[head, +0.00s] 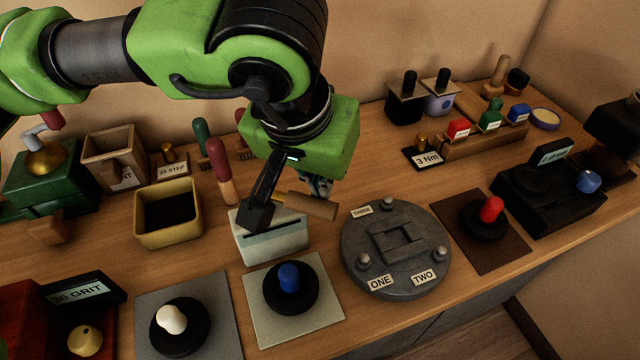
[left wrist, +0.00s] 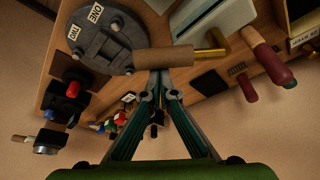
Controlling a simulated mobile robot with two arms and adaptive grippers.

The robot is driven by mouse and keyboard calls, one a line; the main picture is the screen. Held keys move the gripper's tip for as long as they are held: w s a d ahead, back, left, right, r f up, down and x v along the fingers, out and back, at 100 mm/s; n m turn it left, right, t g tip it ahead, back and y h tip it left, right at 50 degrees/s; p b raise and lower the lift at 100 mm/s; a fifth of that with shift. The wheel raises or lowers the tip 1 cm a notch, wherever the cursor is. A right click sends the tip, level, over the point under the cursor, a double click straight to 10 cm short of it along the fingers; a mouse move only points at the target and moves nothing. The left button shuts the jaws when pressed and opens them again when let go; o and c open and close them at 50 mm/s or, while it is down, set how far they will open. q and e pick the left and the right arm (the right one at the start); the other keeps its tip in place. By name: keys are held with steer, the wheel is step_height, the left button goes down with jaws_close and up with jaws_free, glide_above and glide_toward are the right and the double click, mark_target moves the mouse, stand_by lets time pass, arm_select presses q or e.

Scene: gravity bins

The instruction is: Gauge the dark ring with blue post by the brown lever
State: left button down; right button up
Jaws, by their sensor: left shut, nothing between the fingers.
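The dark ring (head: 304,301) with its blue post (head: 289,277) stands on a pale square plate at the front middle of the bench. Behind it is a pale box with a dark slot (head: 283,245). The brown lever (head: 308,206), a wooden cylinder on a brass rod, sticks out to the right above that box. My left gripper (head: 320,188) is at the lever, partly hidden by it and by my arm. In the left wrist view its fingertips (left wrist: 158,76) are shut and empty, close by the lever (left wrist: 166,58); I cannot tell whether they touch.
A round grey fixture (head: 396,250) with labelled pegs stands right of the box. A dark ring with a white post (head: 171,320) is left, one with a red post (head: 490,210) right. A yellow bin (head: 168,215) and upright handled tools (head: 218,165) are left of the box.

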mark_target(317, 208)
arm_select(q)
steer(key=s+m+b, duration=0.1)
steer(key=s+m+h+b, duration=0.1)
steer(key=shift+a+f+m, duration=0.15)
steer(key=shift+a+m, duration=0.2)
steer(key=shift+m, duration=0.05)
steer(key=shift+s+a+m+g+b, duration=0.25)
steer(key=shift+s+m+g+b, duration=0.2)
steer(key=shift+m, duration=0.35)
steer(key=shift+r, duration=0.2)
